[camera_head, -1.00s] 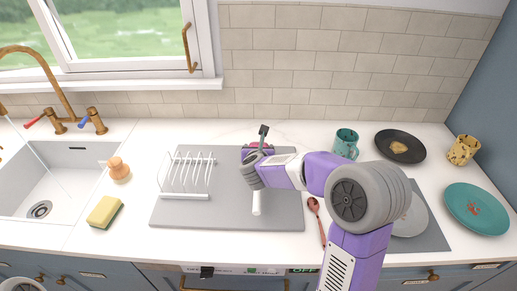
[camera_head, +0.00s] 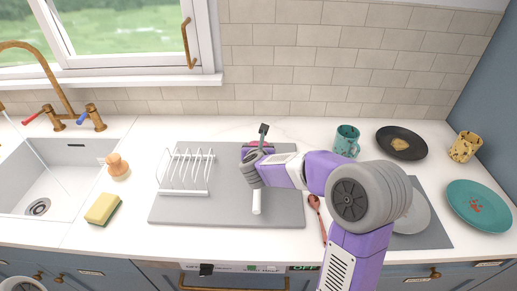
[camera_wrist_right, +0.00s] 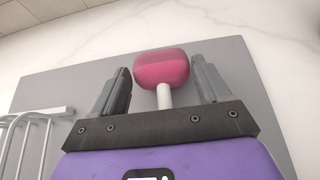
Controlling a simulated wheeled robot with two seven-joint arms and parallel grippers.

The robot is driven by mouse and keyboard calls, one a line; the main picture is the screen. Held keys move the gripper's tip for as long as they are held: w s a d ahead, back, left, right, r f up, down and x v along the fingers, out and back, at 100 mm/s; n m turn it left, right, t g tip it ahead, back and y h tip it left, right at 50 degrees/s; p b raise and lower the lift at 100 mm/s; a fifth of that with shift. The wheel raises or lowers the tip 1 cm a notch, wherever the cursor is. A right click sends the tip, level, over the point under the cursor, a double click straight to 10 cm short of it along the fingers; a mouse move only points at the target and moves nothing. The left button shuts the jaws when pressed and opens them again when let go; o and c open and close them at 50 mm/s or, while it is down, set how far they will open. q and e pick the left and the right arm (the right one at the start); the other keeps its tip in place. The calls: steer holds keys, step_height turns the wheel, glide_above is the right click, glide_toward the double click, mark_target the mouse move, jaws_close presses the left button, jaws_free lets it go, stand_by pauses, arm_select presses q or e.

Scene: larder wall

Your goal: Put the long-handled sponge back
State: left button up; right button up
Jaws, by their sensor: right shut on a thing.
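The long-handled sponge has a pink head (camera_wrist_right: 162,68) and a white handle (camera_head: 256,203). My right gripper (camera_head: 262,136) is over the grey mat and is shut on the sponge. In the right wrist view the pink head shows between the fingers of the right gripper (camera_wrist_right: 163,85), and the white handle runs back under the gripper body. In the head view the arm hides the middle of the sponge. I cannot tell whether it touches the mat. My left gripper is not in view.
A white dish rack (camera_head: 184,193) stands on the grey mat (camera_head: 215,215), left of the gripper. A yellow sponge (camera_head: 103,209) and a wooden brush (camera_head: 117,165) lie farther left by the sink (camera_head: 60,190). A red spoon (camera_head: 317,210), teal mug (camera_head: 347,140) and black plate (camera_head: 401,143) are right.

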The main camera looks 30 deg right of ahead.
steer(key=shift+f, duration=0.15)
steer(key=o, duration=1.1)
